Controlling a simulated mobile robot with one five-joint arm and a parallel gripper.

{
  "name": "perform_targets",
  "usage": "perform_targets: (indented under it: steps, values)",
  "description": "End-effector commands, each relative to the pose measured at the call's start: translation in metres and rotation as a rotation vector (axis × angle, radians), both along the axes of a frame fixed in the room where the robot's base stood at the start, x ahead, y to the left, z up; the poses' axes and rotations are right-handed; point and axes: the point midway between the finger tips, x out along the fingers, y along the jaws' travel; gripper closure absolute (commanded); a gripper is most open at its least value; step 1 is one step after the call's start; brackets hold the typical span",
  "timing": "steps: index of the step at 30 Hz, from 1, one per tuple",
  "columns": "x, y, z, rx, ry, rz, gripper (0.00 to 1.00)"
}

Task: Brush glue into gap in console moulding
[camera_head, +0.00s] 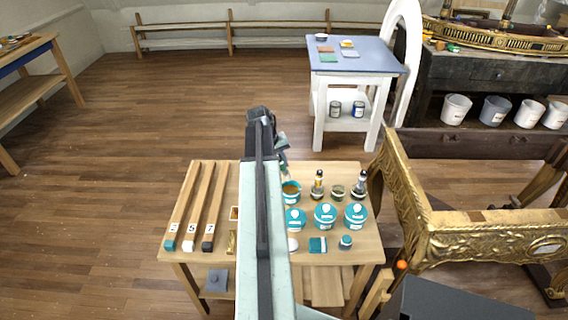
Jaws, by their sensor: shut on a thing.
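The gilt console (475,235) stands at the right, its carved gold frame facing me. I cannot make out the gap in its moulding. An open teal tub (291,197) with amber contents, which looks like the glue, stands on the low wooden table, just right of my arm. My gripper (284,165) is partly hidden behind my arm, above or close to this tub. It is shut on a thin thing that seems to be the brush. The brush is mostly hidden, and I cannot tell whether its tip touches the glue.
The low table (225,250) also holds three numbered wooden sticks (191,205), lidded teal tubs (325,215) and dark-topped bottles (360,186). A white table (355,55) stands behind. White and grey buckets (495,110) line a shelf at the right.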

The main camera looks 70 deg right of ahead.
Motion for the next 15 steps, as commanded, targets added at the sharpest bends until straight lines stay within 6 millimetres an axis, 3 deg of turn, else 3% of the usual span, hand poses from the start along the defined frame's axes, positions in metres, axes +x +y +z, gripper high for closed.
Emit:
perform_targets:
  steps: [2, 8, 15]
  values:
    - [-0.009, -0.002, 0.001, -0.018, 0.011, -0.015, 1.0]
    - [-0.01, -0.004, -0.002, -0.022, 0.013, -0.017, 1.0]
    - [-0.01, -0.004, -0.024, -0.021, 0.013, -0.016, 1.0]
